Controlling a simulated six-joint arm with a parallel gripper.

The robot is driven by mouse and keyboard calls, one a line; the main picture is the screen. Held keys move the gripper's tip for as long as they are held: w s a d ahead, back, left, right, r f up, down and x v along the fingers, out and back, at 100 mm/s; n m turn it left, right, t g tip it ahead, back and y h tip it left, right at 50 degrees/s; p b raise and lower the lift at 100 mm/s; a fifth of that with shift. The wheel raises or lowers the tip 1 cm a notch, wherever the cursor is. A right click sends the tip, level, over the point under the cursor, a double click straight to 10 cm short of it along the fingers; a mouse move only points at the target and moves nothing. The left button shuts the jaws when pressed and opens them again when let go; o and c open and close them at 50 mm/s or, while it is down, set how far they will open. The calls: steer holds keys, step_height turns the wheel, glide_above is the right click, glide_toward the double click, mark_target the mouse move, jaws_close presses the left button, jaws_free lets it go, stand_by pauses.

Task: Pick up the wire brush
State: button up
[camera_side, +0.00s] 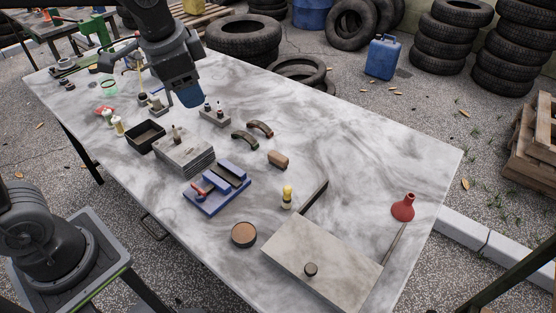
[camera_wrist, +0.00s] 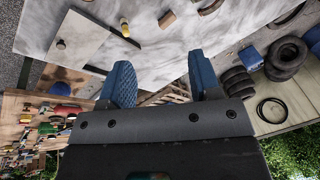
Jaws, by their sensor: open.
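A small brown block (camera_side: 278,159) with a paler lower part lies on the marbled table, right of the middle; it looks most like the wire brush, but its bristles are too small to make out. It also shows in the wrist view as a brown block (camera_wrist: 167,19) at the top edge. My gripper (camera_side: 186,96) is above the far left part of the table, up and left of the block and well apart from it. In the wrist view my gripper (camera_wrist: 162,82) has its two blue fingers spread with nothing between them.
A yellow-topped bottle (camera_side: 287,196), blue tool (camera_side: 217,187), grey plate stack (camera_side: 184,153), black tray (camera_side: 146,136), flat plate (camera_side: 318,255) and red funnel (camera_side: 403,207) stand around.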

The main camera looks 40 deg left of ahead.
steer(key=w+d+f+m+g+y, duration=0.1)
steer(key=w+d+f+m, duration=0.15)
steer(key=w, duration=0.35)
steer(key=w+d+f+m+g, duration=0.1)
steer(key=w+f+m, duration=0.2)
steer(key=w, duration=0.3)
steer(key=m+g+y, duration=0.1)
steer(key=m+y, duration=0.1)
steer(key=m, duration=0.5)
glide_toward(279, 156)
steer(key=shift+n+y, duration=0.25)
steer(key=shift+y, duration=0.05)
steer(key=x, duration=1.1)
steer(key=shift+d+f, duration=0.2)
steer(key=c, duration=1)
steer(key=shift+r, duration=0.15)
